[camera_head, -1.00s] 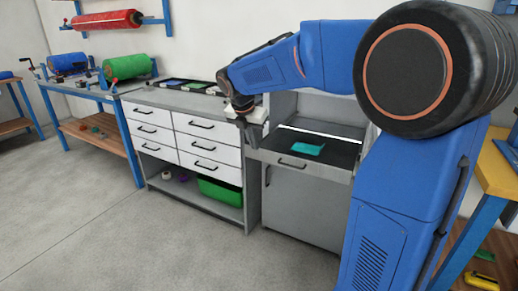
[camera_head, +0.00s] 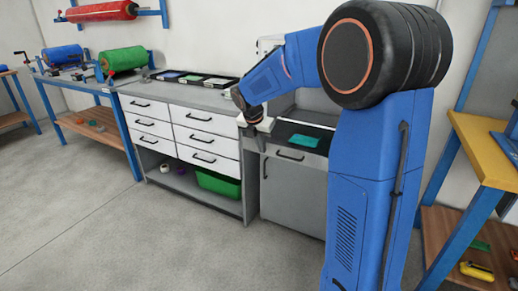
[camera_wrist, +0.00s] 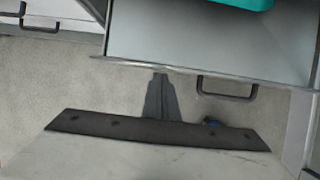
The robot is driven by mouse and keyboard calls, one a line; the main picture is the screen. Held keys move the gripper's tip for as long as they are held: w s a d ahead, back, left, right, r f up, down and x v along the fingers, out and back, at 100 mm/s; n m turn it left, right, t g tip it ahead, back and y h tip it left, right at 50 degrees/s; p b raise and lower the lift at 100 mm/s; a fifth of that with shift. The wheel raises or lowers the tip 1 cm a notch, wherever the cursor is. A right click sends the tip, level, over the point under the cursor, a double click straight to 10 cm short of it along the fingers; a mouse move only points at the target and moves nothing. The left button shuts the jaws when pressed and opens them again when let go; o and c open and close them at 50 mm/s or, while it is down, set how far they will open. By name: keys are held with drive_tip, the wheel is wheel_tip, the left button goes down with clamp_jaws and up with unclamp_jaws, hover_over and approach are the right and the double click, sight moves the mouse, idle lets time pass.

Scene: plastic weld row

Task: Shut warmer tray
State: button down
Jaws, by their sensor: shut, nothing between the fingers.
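The warmer tray (camera_head: 325,134) is a dark, shallow drawer in the grey cabinet, with a pale front and a dark handle (camera_head: 290,155). It stands partly out. A teal item (camera_head: 303,141) lies in it. In the wrist view the tray front (camera_wrist: 190,67) runs across the top, with its handle (camera_wrist: 228,92) below and the teal item (camera_wrist: 245,3) cut off at the top edge. My gripper (camera_head: 258,143) is shut and empty, by the tray's left front corner. In the wrist view its fingertips (camera_wrist: 160,78) lie close to the tray front; contact is unclear.
A white drawer unit (camera_head: 185,130) stands left of the warmer, with dark trays (camera_head: 195,79) on top and a green bin (camera_head: 218,183) below. A yellow-topped bench (camera_head: 488,150) is at the right. The floor in front is clear. My arm hides the tray's right end.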

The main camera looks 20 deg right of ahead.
drive_tip(key=shift+d, duration=0.15)
hover_over(284, 133)
drive_tip(key=s+a, duration=0.2)
drive_tip(key=shift+w+d, duration=0.2)
idle(0.6)
